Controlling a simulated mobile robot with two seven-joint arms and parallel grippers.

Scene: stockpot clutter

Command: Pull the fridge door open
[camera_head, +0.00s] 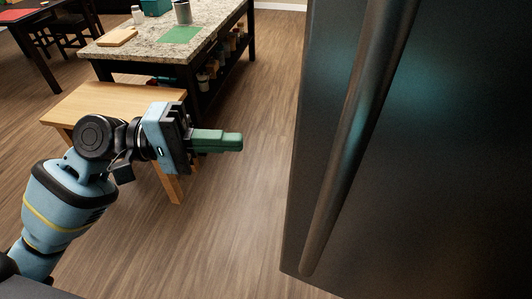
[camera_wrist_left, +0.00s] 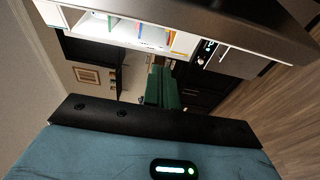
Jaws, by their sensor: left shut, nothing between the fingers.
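The fridge door (camera_head: 440,190) is a dark steel panel filling the right of the head view. A long bar handle (camera_head: 345,140) runs down it at a slant. I cannot tell whether the door is ajar. My left gripper (camera_head: 240,141) has green fingers, shut and empty, pointing right towards the door. It appears left of the door's edge, apart from the handle, with floor showing between. The fingers also show in the left wrist view (camera_wrist_left: 160,80). My right gripper is not in view.
A wooden bench (camera_head: 85,103) stands behind my left arm. Behind it is a granite-topped island (camera_head: 150,45) with a board, a green mat and a grey cup. Wooden floor (camera_head: 235,220) is clear left of the door. The wrist view shows white shelves (camera_wrist_left: 95,24) with coloured items.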

